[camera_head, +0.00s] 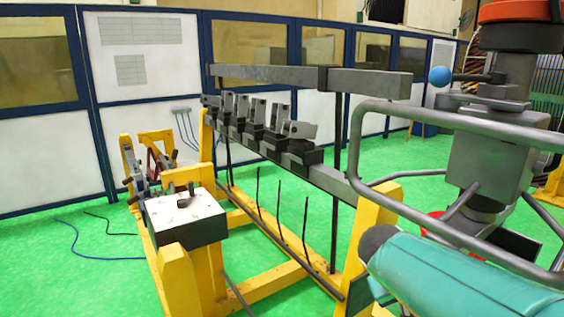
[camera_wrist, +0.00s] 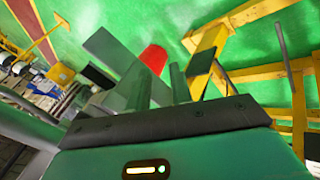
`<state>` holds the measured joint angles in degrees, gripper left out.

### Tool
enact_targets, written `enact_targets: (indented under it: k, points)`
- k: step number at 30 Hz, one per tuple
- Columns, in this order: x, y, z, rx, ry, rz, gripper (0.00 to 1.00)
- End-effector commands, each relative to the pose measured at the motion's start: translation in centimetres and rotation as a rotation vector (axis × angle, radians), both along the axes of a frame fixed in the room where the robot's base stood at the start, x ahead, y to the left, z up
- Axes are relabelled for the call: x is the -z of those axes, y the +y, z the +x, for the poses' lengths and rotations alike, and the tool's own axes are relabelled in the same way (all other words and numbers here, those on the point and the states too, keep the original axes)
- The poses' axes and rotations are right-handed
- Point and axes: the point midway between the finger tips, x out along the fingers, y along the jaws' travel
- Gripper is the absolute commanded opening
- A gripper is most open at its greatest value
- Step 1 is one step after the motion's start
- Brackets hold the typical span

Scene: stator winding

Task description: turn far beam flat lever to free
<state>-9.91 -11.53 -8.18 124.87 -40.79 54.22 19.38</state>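A long grey beam (camera_head: 335,183) with a row of several dark blocks runs from back left to front right on a yellow frame. Grey flat levers stand on the blocks. Middle ones such as this lever (camera_head: 257,110) look upright. The nearest lever (camera_head: 299,130) is tilted over to the right, and the farthest lever (camera_head: 211,101) also looks tilted. I cannot tell which one is the far beam flat lever. My gripper (camera_wrist: 160,88) shows two grey fingers apart in the wrist view, with no lever visible between them. I cannot make out its fingertips in the head view.
An upper grey bar (camera_head: 290,76) spans above the levers. A white-topped block (camera_head: 184,214) and a clamp fixture stand left on yellow supports (camera_head: 180,285). Thin dark rods hang below the beam. A blue ball (camera_head: 440,76) is at right.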

Motion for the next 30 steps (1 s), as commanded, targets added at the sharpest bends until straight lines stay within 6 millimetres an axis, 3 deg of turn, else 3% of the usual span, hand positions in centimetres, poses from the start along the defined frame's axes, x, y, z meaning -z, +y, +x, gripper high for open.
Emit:
enact_targets:
  k: [1,6,13,17,20,30]
  points:
    - [-0.3,0.7,-1.8,0.001,-0.015,0.057,0.22]
    - [-0.4,3.7,-7.0,-0.015,-0.053,0.247,0.22]
    - [-0.2,8.0,-12.5,-0.056,-0.131,0.458,0.22]
    - [-0.1,9.4,-13.9,-0.075,-0.159,0.518,0.2]
    - [0.0,9.8,-14.3,-0.079,-0.165,0.535,0.0]
    - [-0.1,9.8,-14.2,-0.08,-0.165,0.536,0.0]
